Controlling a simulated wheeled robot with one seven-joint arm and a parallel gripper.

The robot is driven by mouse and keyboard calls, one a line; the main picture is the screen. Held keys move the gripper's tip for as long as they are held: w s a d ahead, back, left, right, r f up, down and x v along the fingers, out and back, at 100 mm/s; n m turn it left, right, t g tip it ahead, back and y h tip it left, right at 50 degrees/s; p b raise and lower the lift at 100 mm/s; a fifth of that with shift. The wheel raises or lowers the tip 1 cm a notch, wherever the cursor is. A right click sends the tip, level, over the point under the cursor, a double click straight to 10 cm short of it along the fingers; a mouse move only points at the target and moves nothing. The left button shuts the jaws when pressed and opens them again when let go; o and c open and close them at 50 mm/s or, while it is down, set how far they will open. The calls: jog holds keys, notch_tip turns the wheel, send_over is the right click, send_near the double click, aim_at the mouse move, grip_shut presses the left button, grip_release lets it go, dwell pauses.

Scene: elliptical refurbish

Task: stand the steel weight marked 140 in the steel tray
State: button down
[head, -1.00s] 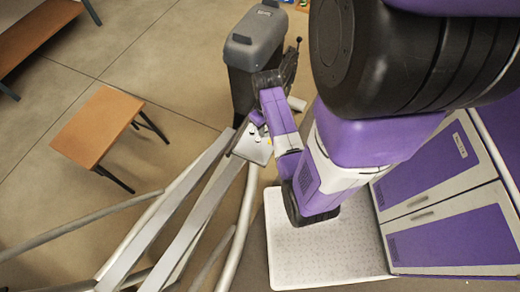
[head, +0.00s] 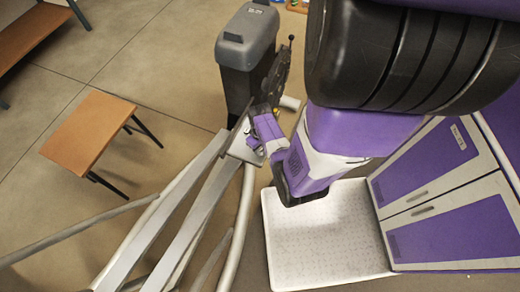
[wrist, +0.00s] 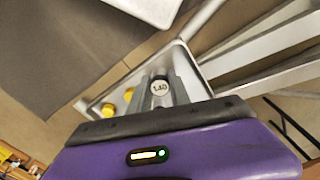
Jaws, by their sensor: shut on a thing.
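The steel weight marked 140 (wrist: 159,87) shows its round, labelled top in the wrist view. My gripper (wrist: 160,93) is shut on it, with one grey finger on each side. The pale-rimmed steel tray (wrist: 194,73) lies behind and around the fingers in that view. Two yellow pieces (wrist: 128,94) show in the tray to the left of my gripper. The weight's lower end is hidden, so I cannot tell whether it touches the tray floor. In the head view the tray (head: 240,152) is partly covered by my arm.
Long grey rails (head: 175,212) run from the tray toward the lower left. A white-edged mat (head: 330,235) and purple cabinet (head: 430,195) lie to the right. A brown-topped table (head: 88,130) stands at the left.

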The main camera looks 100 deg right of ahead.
jog(key=c, duration=1.2)
grip_release()
jog(key=shift+f, duration=0.15)
notch_tip(320, 180, up, 12)
jog(key=p, duration=0.2)
jog(key=w+a+r+n+t+h, duration=0.25)
jog(key=w+a, duration=0.35)
jog(key=a, duration=0.3)
jog(key=w+a+r+n+t+h, duration=0.2)
jog(key=w+a+r+t, duration=0.15)
jog(key=w+a, duration=0.45)
jog(key=s+a+r+n+t+y, duration=0.1)
jog(key=a+r, duration=0.4)
jog(key=r, duration=0.5)
jog(key=s+a+r+n+t+y, duration=0.2)
jog(key=a+r+t, duration=0.2)
jog(key=r, duration=0.5)
jog(key=s+a+r+n+t+y, duration=0.1)
jog(key=a+r+t, duration=0.3)
jog(key=r, duration=0.6)
jog(key=shift+s+a+r+n, duration=0.35)
jog(key=shift+a+n, duration=0.45)
jog(key=shift+n, duration=0.05)
jog(key=shift+y, duration=0.25)
